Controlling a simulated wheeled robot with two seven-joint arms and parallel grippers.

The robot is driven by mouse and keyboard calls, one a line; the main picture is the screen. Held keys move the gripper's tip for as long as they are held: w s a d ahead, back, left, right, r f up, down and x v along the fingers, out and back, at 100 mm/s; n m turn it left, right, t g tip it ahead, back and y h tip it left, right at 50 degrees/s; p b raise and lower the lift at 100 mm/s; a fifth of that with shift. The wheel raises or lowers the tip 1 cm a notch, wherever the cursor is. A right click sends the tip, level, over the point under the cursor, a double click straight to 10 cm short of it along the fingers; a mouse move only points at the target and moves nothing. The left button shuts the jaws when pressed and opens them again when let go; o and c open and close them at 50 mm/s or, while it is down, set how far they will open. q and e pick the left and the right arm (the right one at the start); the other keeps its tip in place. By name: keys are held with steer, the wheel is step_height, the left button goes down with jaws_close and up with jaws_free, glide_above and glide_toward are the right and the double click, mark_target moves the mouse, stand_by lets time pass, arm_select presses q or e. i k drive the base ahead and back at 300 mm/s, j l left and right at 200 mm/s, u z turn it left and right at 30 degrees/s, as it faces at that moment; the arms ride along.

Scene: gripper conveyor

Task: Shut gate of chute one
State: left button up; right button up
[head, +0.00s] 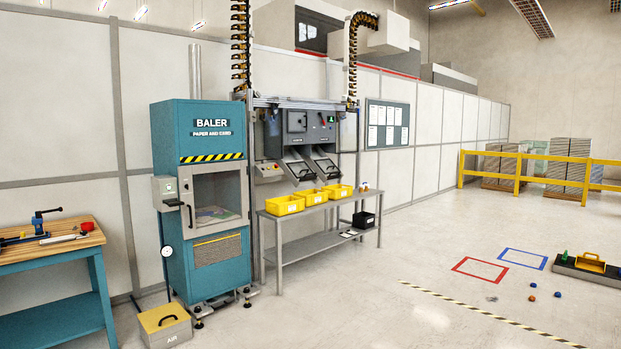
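Two dark chutes come out of a grey machine (308,130) at the middle of the head view. The left chute (296,170) and the right chute (326,166) slope down above yellow bins on a bench. They are too small to read any number, and I cannot tell how their gates stand. Neither of my grippers shows in this view.
A teal baler (217,250) stands left of the chutes. A grey bench (322,206) with several yellow bins (285,205) is below them. A wooden-topped workbench (60,243) is far left. The floor right of centre is mostly open.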

mark_target(304, 179)
steer(key=i, duration=7.25)
steer(key=l+z, duration=0.2)
steer(key=l, duration=0.2)
steer(key=i, duration=0.05)
